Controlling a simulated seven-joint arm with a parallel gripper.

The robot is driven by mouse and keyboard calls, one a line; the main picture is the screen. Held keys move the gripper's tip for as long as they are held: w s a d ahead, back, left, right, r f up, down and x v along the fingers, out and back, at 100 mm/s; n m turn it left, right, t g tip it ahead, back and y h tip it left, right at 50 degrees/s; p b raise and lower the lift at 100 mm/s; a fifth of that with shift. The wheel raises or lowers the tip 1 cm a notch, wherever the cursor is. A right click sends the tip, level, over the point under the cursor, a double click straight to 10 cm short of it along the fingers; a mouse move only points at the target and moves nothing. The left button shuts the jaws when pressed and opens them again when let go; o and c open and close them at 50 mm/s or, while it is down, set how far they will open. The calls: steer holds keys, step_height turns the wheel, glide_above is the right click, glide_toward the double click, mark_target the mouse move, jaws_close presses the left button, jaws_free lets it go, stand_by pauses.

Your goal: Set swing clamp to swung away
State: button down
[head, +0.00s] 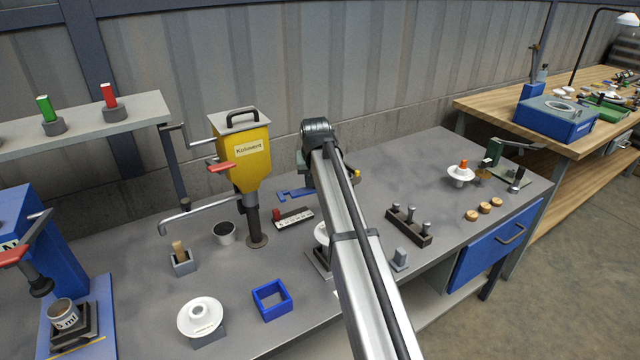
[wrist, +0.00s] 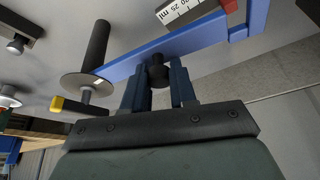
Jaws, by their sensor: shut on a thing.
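The swing clamp is a flat blue bar; in the wrist view (wrist: 200,38) it runs from the middle left up to the upper right, where it has a bent end. A black knob (wrist: 157,69) sits on the bar. My gripper (wrist: 158,82) is shut on this knob, one finger on each side. Left of it, a black cylinder with a grey disc (wrist: 86,86) stands at the bar's other end, with a yellow-tipped lever (wrist: 80,107) beside it. In the head view, part of the blue bar (head: 292,194) shows left of my arm, which hides my gripper and the knob.
A white scale block with a red end (head: 293,218) lies close in front of the bar. A yellow dispenser (head: 242,150) stands to the left. A dark rack with several pegs (head: 408,228) is to the right. Bare grey bench lies behind the rack.

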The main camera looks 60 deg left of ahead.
mark_target(307, 190)
steer(key=shift+w+a+m+t+h, duration=0.15)
steer(key=shift+w+a+m+t, duration=0.05)
steer(key=shift+a+m, duration=0.45)
steer(key=shift+w+a+m+t+h, duration=0.1)
steer(key=shift+w+a+m+t, duration=0.1)
steer(key=shift+a+m, duration=0.45)
steer(key=shift+w+a+m+t+h, duration=0.15)
steer(key=shift+a+m+t, duration=0.05)
steer(key=shift+a+m, duration=0.45)
steer(key=c, duration=0.9)
jaws_free()
steer(key=v, duration=1.3)
steer(key=shift+r, duration=0.45)
